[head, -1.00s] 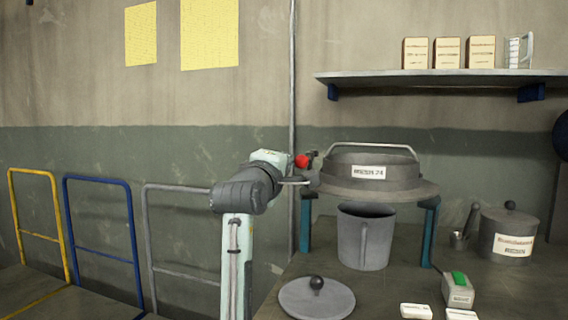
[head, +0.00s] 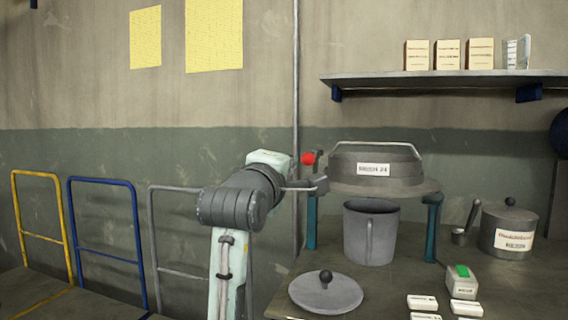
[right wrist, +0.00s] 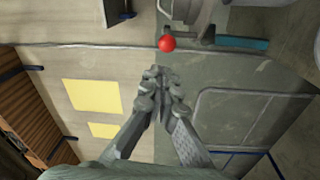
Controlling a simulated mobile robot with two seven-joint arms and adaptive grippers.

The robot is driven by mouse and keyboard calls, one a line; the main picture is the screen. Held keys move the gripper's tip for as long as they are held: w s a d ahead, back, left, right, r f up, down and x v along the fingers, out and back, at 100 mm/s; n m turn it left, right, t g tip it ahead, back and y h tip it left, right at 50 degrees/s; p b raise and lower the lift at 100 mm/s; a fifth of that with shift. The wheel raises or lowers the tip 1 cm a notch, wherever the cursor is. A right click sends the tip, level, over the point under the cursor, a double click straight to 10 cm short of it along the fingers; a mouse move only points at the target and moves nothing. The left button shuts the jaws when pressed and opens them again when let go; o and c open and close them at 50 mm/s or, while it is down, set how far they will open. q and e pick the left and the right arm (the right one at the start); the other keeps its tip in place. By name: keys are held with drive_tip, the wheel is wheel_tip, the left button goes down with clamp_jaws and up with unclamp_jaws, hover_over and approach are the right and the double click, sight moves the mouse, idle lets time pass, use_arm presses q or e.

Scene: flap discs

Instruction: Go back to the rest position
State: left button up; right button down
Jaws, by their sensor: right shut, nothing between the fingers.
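My right gripper (head: 317,184) is at the left of a grey lidded vessel (head: 374,174) in the head view, just below a red ball knob (head: 308,158). In the picture it borders the vessel's left rim; I cannot tell whether they touch. In the right wrist view the fingers of my right gripper (right wrist: 163,83) are together with nothing between them, and the red knob (right wrist: 167,43) is apart from the tips. My left gripper is not in view.
The vessel stands on a blue-legged stand (head: 432,228) over a grey jug (head: 369,234). A round lid (head: 326,293), a green-topped box (head: 462,282) and a labelled pot (head: 508,230) are on the table. Rails (head: 104,235) stand at left. A shelf (head: 440,78) hangs above.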

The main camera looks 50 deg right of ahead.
drive_tip(key=shift+s+a, duration=0.15)
drive_tip(key=shift+s, duration=0.1)
idle(0.4)
